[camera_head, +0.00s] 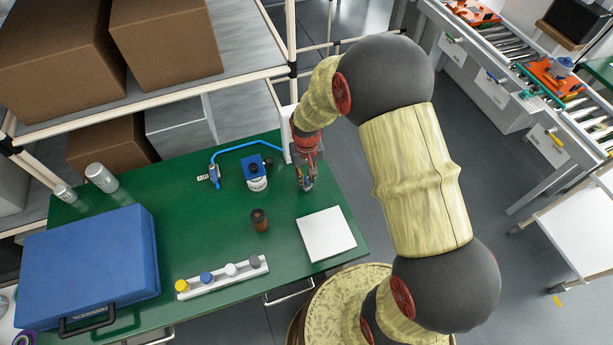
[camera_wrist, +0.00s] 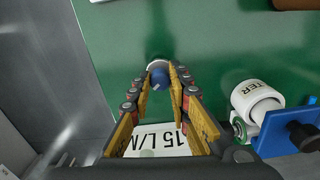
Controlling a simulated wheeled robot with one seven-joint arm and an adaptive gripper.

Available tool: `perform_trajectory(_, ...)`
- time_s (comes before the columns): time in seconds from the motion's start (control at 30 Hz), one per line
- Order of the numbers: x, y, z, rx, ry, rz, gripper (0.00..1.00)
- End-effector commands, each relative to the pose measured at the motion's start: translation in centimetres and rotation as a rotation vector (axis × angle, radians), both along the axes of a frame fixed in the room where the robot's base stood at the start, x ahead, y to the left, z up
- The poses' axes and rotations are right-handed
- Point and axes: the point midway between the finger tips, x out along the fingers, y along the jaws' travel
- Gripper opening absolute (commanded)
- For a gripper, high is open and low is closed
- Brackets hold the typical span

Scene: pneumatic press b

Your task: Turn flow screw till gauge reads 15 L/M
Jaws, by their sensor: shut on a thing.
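My gripper (camera_wrist: 160,80) points down over the green table in the wrist view, with its two fingers closing on a small round blue knob with a pale rim, the flow screw (camera_wrist: 158,73). The fingertips touch its sides. A white readout (camera_wrist: 155,141) with black text "15 L/M" shows between the fingers, partly covered by them. In the head view my gripper (camera_head: 306,183) is at the table's right end, and the screw is hidden there.
A brown bottle (camera_head: 259,220), white square plate (camera_head: 326,234) and blue case (camera_head: 90,265) are on the table.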

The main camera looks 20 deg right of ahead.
Motion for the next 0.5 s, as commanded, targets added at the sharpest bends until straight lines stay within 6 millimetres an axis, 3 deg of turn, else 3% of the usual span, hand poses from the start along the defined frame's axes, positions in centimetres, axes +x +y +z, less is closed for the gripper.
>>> perform_trajectory(0.5, 0.03, 0.03, 0.0, 0.0, -0.001, -0.157, 0.0)
